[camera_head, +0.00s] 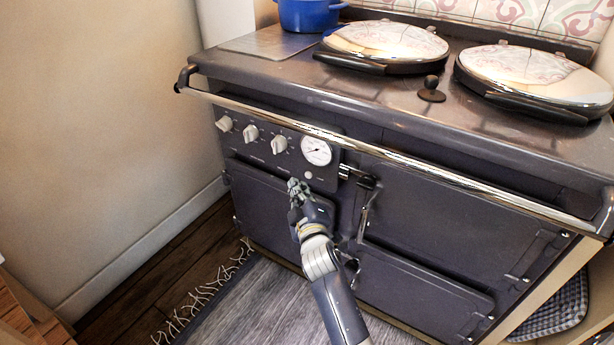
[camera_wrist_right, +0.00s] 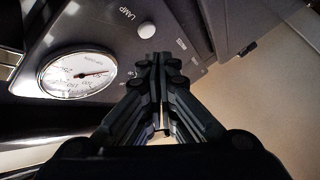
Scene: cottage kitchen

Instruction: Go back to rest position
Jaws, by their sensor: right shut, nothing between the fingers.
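My right gripper (camera_head: 297,186) is in front of the dark grey range cooker (camera_head: 440,207), just below its round dial (camera_head: 316,151). It is shut and empty. In the right wrist view my right gripper (camera_wrist_right: 160,62) points at the control panel, with the dial (camera_wrist_right: 77,74) to its left and a small round lamp (camera_wrist_right: 147,31) close above the fingertips. I cannot tell whether the fingertips touch the panel. My left gripper is in neither view.
A chrome rail (camera_head: 400,160) runs along the cooker's front edge above my right arm. Several white knobs (camera_head: 251,133) sit left of the dial. Round hob lids (camera_head: 385,42) and a blue pot (camera_head: 308,14) are on top. A fringed grey rug (camera_head: 265,300) lies on the floor.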

